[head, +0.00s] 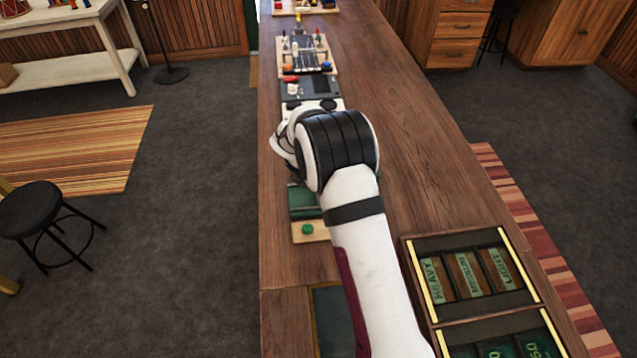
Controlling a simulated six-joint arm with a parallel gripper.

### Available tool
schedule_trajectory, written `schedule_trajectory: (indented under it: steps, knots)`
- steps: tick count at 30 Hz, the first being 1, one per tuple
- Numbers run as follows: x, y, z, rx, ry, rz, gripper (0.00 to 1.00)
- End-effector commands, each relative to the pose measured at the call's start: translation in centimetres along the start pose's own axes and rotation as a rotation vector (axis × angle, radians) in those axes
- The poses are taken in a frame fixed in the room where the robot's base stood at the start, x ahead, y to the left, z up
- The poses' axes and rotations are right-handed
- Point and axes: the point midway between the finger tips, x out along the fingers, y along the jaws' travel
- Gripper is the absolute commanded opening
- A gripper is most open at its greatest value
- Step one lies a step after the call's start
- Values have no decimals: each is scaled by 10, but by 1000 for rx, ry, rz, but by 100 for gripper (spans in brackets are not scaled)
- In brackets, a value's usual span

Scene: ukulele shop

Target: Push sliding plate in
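A pale wooden plate with a green knob (308,230) lies on the counter, left of my forearm. It sticks out from the near end of a dark green block (304,200). My arm covers the right side of both, so I cannot tell how far the plate extends or whether it is the sliding plate. My arm reaches up the counter, its black-banded joint beyond the green block. My gripper is hidden behind this joint, and its fingers do not show.
A tray of labelled compartments (470,272) sits at near right. The counter's left edge is close.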

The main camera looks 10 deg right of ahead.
Motion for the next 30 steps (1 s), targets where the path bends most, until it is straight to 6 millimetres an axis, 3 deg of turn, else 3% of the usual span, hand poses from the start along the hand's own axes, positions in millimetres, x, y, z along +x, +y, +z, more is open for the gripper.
schedule_trajectory:
  steps: [1, 7, 30]
  knots:
    - [0, 0, 0, 0, 0, 0, 35]
    - [0, 0, 0, 0, 0, 0, 0]
    - [-1, 0, 0, 1, 0, 0, 0]
